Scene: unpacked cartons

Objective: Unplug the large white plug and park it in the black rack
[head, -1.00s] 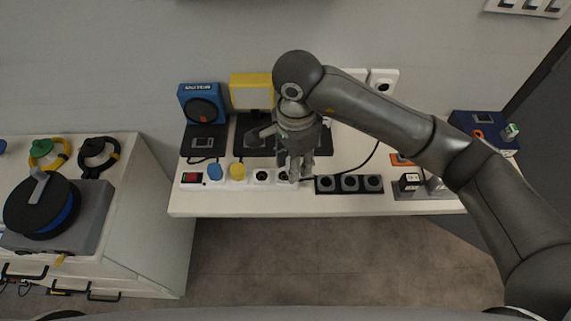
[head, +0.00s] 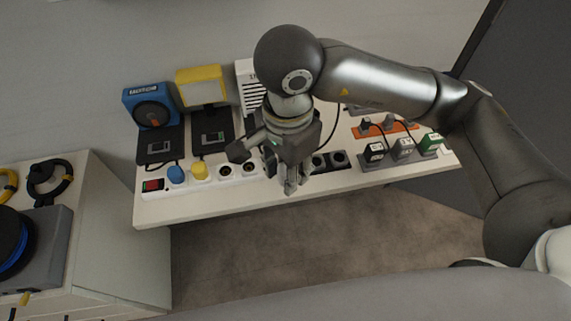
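The black rack (head: 339,159) sits at the front of the white bench, right of the white power strip (head: 218,185). It has dark round sockets, and two of them show. My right gripper (head: 291,187) points down between the strip's right end and the rack, hiding the rack's left part. I cannot tell whether its fingers are open or shut, or whether anything is between them. No large white plug is clearly visible; it may be hidden by the gripper. A blue plug (head: 176,175) and a yellow plug (head: 199,171) sit in the strip. My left gripper is out of view.
A blue device (head: 148,104) and a yellow lamp (head: 201,86) stand behind the strip. A white vented unit (head: 247,84) stands partly behind my arm. Black, grey and green plugs (head: 428,144) stand at the right. A cabinet (head: 115,230) is at the left.

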